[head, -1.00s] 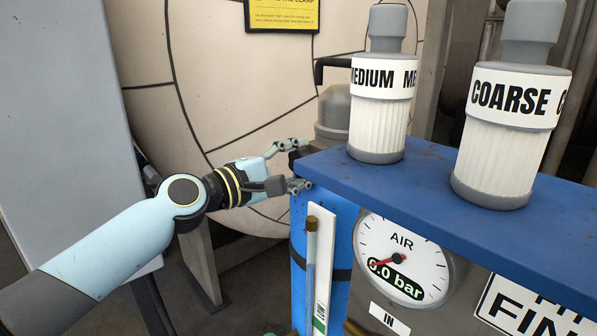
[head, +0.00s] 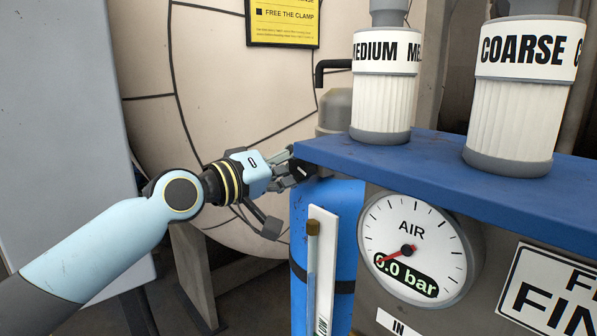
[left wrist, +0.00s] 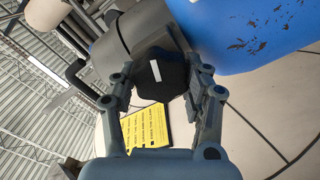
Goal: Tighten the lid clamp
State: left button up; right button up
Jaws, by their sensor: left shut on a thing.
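A dark knob with a white mark (left wrist: 156,74) sits between the two fingers of my left gripper (left wrist: 166,82) in the left wrist view. It looks like the lid clamp's knob, on the end of a grey cylindrical body (left wrist: 148,35). In the head view my left gripper (head: 291,166) is shut on this knob (head: 303,171), just under the left corner of the blue shelf. The rest of the clamp is hidden behind the shelf and fingers. My right gripper is not in view.
The blue shelf (head: 440,170) carries a MEDIUM cartridge (head: 384,98) and a COARSE cartridge (head: 520,118). Below are an AIR gauge (head: 412,235) reading 0.0 bar and a blue cylinder (head: 342,205). A yellow-and-black sign (head: 283,22) hangs behind. A grey panel (head: 60,110) stands left.

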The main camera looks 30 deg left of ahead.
aim_at(295, 165)
pick_arm(q)
jog(key=shift+f+m+b, duration=0.15)
jog(key=shift+m+b, duration=0.25)
jog(key=shift+m, duration=0.4)
jog(key=o, duration=1.2)
jog(key=shift+s, duration=0.1)
jog(key=shift+m, duration=0.3)
jog(key=v, duration=0.5)
jog(key=shift+s, duration=0.2)
jog(key=shift+s+a, duration=0.35)
jog(key=shift+s, duration=0.6)
